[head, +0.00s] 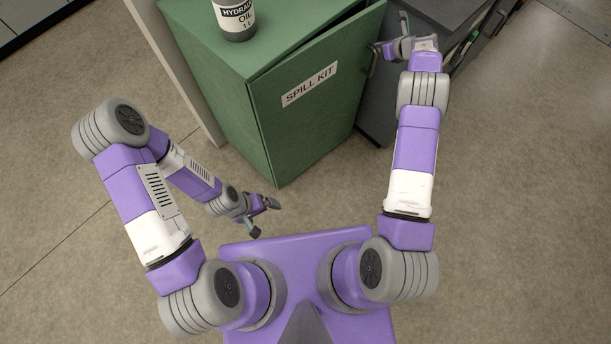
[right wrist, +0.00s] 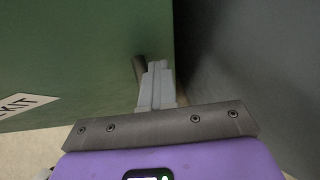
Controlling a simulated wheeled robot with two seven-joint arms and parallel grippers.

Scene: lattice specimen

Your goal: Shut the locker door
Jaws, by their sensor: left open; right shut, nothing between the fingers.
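The green locker's door (head: 315,100) bears a white SPILL KIT label (head: 310,84). A dark gap along its top edge, wider toward the right, shows it slightly ajar. The door handle (head: 373,62) is near its right edge; it also shows in the right wrist view (right wrist: 138,68). My right gripper (head: 380,48) is shut and empty beside the handle at the door's free edge; its fingers (right wrist: 157,80) appear close to the handle, and I cannot tell whether they touch. My left gripper (head: 264,219) is open and empty, low in front of the locker, apart from the door.
A bottle of hydraulic oil (head: 235,18) stands on the locker top (head: 205,45). A dark grey cabinet (head: 380,112) stands close on the right, leaving little room beside the door edge. The floor (head: 520,200) is clear in front and to the right.

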